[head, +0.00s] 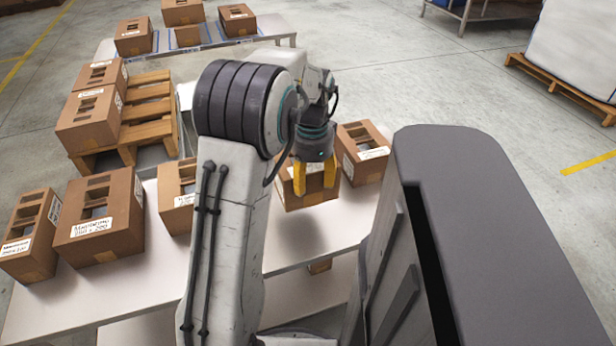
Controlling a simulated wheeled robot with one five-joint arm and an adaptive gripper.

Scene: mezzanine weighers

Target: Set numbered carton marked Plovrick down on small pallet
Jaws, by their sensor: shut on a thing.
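My gripper (314,177), with yellow fingers, is shut on a brown carton (304,199) over the near white table. A shadow shows on the tabletop below this carton, which looks raised a little. The gripper hides part of its top, and I cannot read any name on it. The small wooden pallet (150,108) is at the left, beyond the near table. Two cartons, one nearer (88,125) and one farther (98,76), stand along its left side. The slats on its right side are bare.
The near white table (130,285) bears a labelled carton (98,222), one at the far left (28,238), one by my arm (175,205) and one at the right (362,160). A farther table (265,30) holds several cartons.

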